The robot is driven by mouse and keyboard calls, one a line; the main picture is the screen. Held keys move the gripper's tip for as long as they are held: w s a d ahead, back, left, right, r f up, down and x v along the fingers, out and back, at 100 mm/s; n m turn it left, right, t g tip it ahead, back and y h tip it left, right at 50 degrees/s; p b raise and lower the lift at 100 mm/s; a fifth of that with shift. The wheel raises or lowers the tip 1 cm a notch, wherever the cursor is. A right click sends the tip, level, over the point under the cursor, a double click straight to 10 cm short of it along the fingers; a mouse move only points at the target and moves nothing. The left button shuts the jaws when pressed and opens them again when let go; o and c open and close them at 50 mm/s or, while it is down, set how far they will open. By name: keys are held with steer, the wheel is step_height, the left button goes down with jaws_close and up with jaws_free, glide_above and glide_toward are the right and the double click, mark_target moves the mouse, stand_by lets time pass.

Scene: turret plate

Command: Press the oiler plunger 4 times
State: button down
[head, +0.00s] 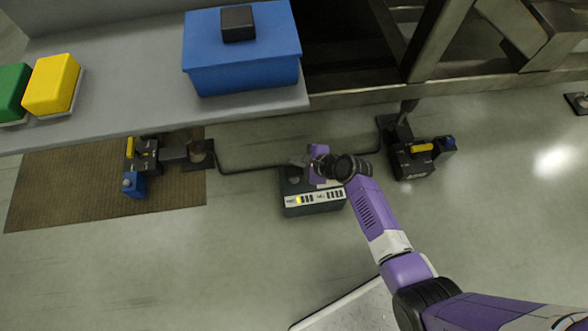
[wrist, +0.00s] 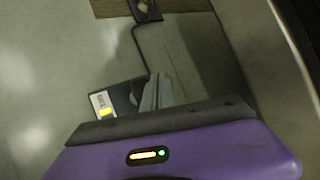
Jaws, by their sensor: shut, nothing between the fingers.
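The oiler appears to be the dark box (head: 313,209) on the floor in the middle of the head view. Its pale label carries dark marks and a yellow one. A dark round part (head: 294,181) on its top left looks like the plunger. My gripper (head: 299,161) is shut and empty, above the back of the box, and partly covers its top. In the wrist view the box (wrist: 103,90) shows left of my closed fingers (wrist: 158,90), with part of it hidden behind my gripper. I cannot tell whether the fingers touch the plunger.
Black units with yellow and blue parts stand on the left (head: 148,158) and right (head: 408,160), with a thin dark line (head: 250,168) running between them. A grey bench (head: 120,105) bearing a blue box (head: 240,65) is behind. The floor in front is mostly clear.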

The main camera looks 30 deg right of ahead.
stand_by(0.5)
steer(key=shift+s+f, duration=0.15)
steer(key=shift+s, duration=0.25)
steer(key=s+d+r+n+t+h, duration=0.15)
steer(key=s+r+n, duration=0.3)
steer(key=s, duration=0.65)
steer(key=s+r+n+t+h, duration=0.1)
steer(key=s+r+n+h, duration=0.15)
steer(key=s+n, duration=0.55)
steer(key=s+a+r+n+t, duration=0.1)
steer(key=s+r+n, duration=0.4)
steer(key=r, duration=0.8)
steer(key=s+a+r+n+t, duration=0.1)
steer(key=s+r+n+t, duration=0.2)
steer(key=s+r, duration=0.6)
step_height(320, 180, up, 4)
steer(key=shift+r+n, duration=0.2)
steer(key=shift+n, duration=0.65)
steer(key=shift+d, duration=0.1)
